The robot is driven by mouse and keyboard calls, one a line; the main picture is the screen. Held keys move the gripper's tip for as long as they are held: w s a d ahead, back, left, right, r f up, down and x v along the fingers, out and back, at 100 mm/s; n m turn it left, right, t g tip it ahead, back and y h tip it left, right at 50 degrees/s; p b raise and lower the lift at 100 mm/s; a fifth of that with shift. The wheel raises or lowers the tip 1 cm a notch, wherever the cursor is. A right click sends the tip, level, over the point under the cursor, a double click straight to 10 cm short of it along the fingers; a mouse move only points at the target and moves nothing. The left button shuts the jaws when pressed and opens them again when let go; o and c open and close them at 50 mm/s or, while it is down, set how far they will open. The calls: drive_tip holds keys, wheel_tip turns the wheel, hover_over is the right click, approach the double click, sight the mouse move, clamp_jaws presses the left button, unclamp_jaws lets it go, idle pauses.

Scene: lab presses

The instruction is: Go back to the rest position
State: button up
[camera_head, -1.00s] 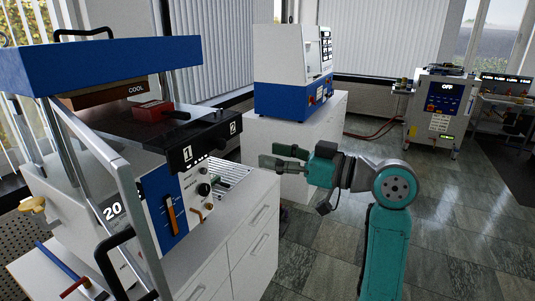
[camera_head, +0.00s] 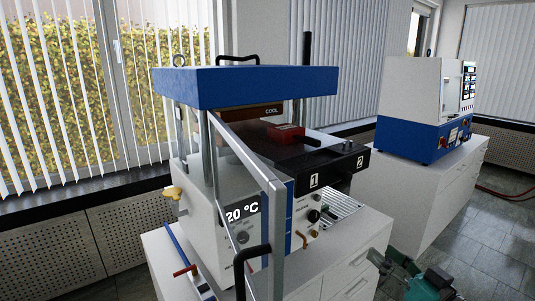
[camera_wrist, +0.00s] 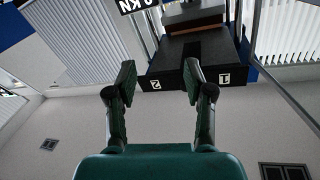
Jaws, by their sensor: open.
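My gripper (camera_wrist: 160,82) is open and empty in the wrist view, its two green fingers spread apart. In the head view my gripper (camera_head: 380,264) shows only partly at the lower right, in front of the white cabinet. The hot press (camera_head: 238,87) with a blue top stands in the middle of the head view. Its black front block (camera_head: 335,170) is marked 1 and 2, and its display reads 20 °C. The black block also shows beyond my fingers in the wrist view (camera_wrist: 174,79).
A white cabinet (camera_head: 352,272) carries the press. A blue and white machine (camera_head: 408,137) stands on another cabinet (camera_head: 410,190) at the right. A metal guard frame with a black handle (camera_head: 252,262) stands at the press front. Open tiled floor (camera_head: 490,235) lies at the right.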

drive_tip(key=s+a+f+m+h, duration=0.25)
drive_tip(key=s+f, duration=0.55)
drive_tip(key=f, duration=0.4)
drive_tip(key=s+a+f+m+h, duration=0.1)
drive_tip(key=s+f+m+h, duration=0.25)
drive_tip(key=s+f, duration=0.6)
drive_tip(key=s+a+f+n+g, duration=0.1)
drive_tip(key=s+n, duration=0.1)
drive_tip(key=s, duration=1.1)
drive_tip(key=s+a+f+n+h, duration=0.1)
drive_tip(key=s+a+n, duration=0.1)
drive_tip(key=s, duration=1.1)
drive_tip(key=shift+f+g, duration=0.35)
drive_tip(key=shift+g, duration=0.05)
